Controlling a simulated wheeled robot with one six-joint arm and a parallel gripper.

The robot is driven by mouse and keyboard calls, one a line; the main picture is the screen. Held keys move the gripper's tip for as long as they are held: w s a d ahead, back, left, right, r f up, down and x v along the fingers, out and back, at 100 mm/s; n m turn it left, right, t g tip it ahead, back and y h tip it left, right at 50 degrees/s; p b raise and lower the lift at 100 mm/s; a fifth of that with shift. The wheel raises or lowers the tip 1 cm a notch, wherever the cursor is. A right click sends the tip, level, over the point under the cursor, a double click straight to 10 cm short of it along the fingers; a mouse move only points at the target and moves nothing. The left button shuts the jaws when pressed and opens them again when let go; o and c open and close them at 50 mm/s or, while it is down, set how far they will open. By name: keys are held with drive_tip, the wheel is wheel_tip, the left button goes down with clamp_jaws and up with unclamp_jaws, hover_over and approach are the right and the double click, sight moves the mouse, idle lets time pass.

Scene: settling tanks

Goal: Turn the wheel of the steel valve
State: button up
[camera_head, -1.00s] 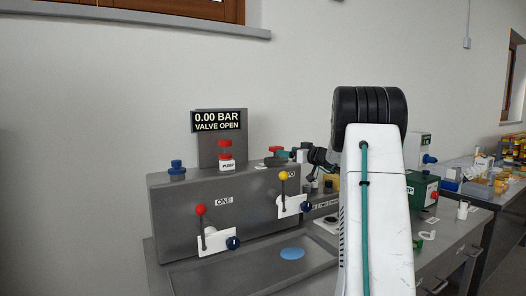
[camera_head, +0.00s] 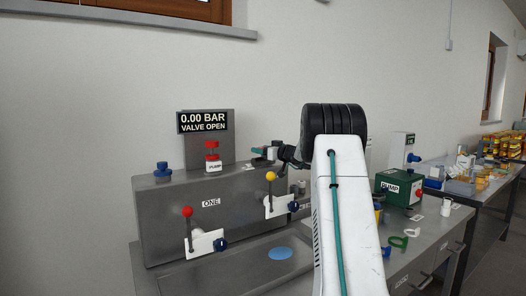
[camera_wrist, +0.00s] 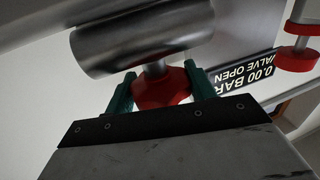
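The steel valve shows in the wrist view as a bright metal cylinder (camera_wrist: 150,38) with a short stem. Its red lobed wheel (camera_wrist: 160,88) sits at the end of the stem. My gripper (camera_wrist: 160,78) has one green finger on each side of the wheel, and no clear gap shows between the fingers and the wheel. In the head view my gripper (camera_head: 264,151) is small, at the top of the grey bench block, partly hidden by my arm. The wheel cannot be made out there. A display (camera_head: 204,122) reads 0.00 BAR, VALVE OPEN.
A red-topped pump button (camera_head: 212,152) stands left of my gripper; red discs show in the wrist view (camera_wrist: 299,50). A blue knob (camera_head: 162,169), a red-tipped lever (camera_head: 188,212) and a yellow-tipped lever (camera_head: 271,176) are on the grey block (camera_head: 160,215). A green pump box (camera_head: 399,187) stands right.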

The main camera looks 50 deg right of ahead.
drive_tip(key=shift+c, duration=1.2)
drive_tip(key=shift+n+y, duration=0.3)
drive_tip(key=shift+y, duration=0.1)
drive_tip(key=n+g+y, duration=0.1)
drive_tip(key=n+y, duration=0.2)
drive_tip(key=y, duration=0.2)
drive_tip(key=shift+n+g+y, duration=1.3)
drive_tip(key=shift+n+y, duration=0.5)
drive_tip(key=shift+y, duration=0.8)
drive_tip(key=o, duration=1)
